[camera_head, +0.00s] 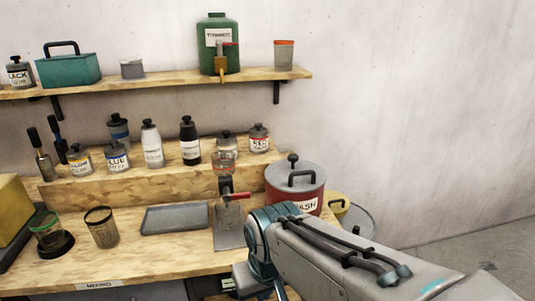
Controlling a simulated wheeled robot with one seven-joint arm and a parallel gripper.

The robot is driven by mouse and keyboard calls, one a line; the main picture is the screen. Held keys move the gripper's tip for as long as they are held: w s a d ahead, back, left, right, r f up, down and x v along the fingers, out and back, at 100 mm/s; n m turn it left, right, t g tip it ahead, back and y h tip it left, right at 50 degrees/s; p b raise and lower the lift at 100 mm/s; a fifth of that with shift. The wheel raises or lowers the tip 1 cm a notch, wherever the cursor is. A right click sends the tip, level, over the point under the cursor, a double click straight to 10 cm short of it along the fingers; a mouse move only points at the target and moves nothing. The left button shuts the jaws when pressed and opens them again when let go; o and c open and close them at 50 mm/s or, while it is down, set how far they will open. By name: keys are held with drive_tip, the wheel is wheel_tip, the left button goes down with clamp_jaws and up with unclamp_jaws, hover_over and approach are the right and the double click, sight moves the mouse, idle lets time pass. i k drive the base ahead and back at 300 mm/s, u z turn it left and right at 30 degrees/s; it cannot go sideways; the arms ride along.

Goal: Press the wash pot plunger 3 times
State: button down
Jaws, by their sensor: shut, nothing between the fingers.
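The wash pot (278,199) is a red pot with a grey lid and a white label, partly reading "ASH". It stands at the right end of the bench, and my arm covers its lower front. A dark knob on a short stem, which looks like the plunger (293,159), stands up from the lid. A dark arched handle (302,178) is in front of it. My arm comes in from the lower right and bends down just in front of the pot. My gripper's fingers are not visible, so I cannot see where they are relative to the plunger.
A clamp-like stand with a red lever (236,196) is left of the pot. Bottles line the raised step.

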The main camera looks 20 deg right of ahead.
sight(293, 158)
drive_tip(key=z, duration=0.55)
drive_tip(key=k, duration=1.3)
drive_tip(key=u, duration=0.25)
drive_tip(key=i, duration=1.8)
drive_tip(key=z, duration=0.65)
